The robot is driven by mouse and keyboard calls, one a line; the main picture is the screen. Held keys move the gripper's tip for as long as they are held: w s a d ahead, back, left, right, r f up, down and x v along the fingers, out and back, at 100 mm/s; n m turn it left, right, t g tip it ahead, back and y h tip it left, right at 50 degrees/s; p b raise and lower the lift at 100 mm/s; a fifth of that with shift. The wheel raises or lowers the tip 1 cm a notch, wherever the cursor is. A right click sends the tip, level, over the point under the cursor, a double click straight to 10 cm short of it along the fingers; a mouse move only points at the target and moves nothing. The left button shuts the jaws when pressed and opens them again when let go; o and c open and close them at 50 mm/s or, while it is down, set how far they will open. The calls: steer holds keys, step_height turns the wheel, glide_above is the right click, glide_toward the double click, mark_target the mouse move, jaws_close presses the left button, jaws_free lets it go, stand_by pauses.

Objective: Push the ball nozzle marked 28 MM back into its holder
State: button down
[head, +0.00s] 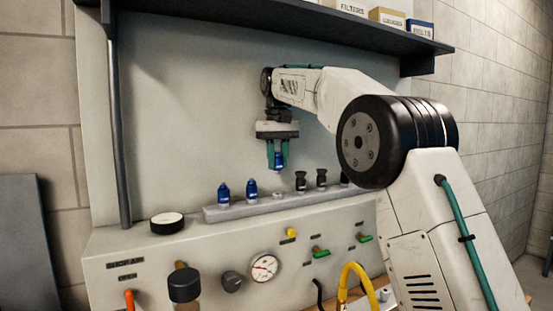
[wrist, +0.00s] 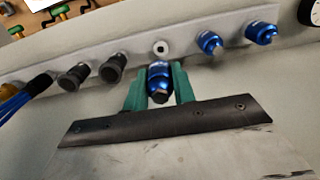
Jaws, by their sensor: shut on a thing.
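My gripper (head: 278,158) is shut on a blue nozzle (head: 279,160), one teal finger on each side of it. In the head view the nozzle hangs upright above the grey holder rail (head: 237,211), apart from it. An empty holder (head: 278,195) with a pale top shows on the rail below the nozzle. In the wrist view the held nozzle (wrist: 159,80) sits between the fingers (wrist: 159,88), near the empty holder (wrist: 160,47). No 28 MM marking can be read on it.
Two blue nozzles (head: 223,193) (head: 252,190) stand on the rail left of the empty holder. Dark nozzles (head: 301,181) (head: 322,179) stand to the right. A round black-and-white object (head: 167,222) lies on the panel top. A shelf (head: 300,20) with boxes overhangs above.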

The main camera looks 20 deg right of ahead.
mark_target(277, 170)
steer(key=shift+f, duration=2.8)
steer(key=shift+s+f, duration=0.1)
steer(key=shift+f, duration=0.35)
steer(key=c, duration=1.1)
jaws_free()
step_height(277, 170, up, 8)
steer(key=shift+f, duration=0.15)
